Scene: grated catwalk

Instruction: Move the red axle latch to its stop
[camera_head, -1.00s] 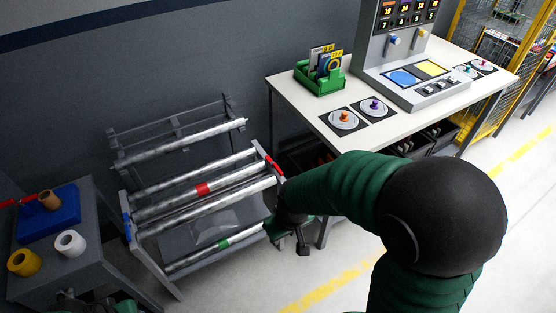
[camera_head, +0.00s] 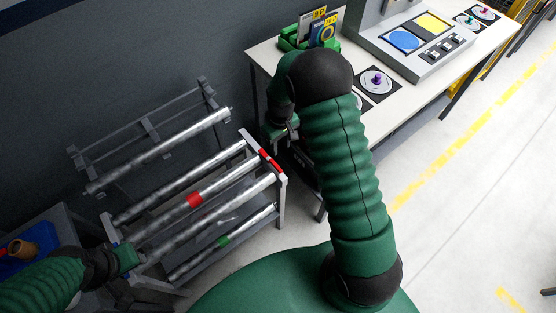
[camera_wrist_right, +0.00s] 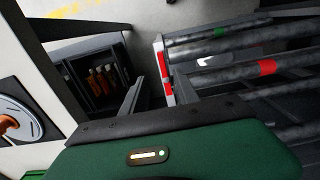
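A red latch (camera_head: 270,160) lies along the right end rail of the axle rack (camera_head: 282,195). It also shows as a red strip in the right wrist view (camera_wrist_right: 167,88). My right gripper (camera_head: 290,129) is above and right of the latch, between the rack and the white table. In the right wrist view its two fingers (camera_wrist_right: 150,75) stand apart with nothing between them, and the latch shows just beyond them. My left gripper (camera_head: 141,262) is at the rack's left end. Its fingers are too small and dark to read.
The rack holds several metal axles; one has a red band (camera_head: 194,200), one a green band (camera_head: 223,241). The white table (camera_head: 410,100) stands close on the right. A dark bin with orange-topped items (camera_wrist_right: 98,80) is beside the rack. Clear floor (camera_head: 460,230) lies right.

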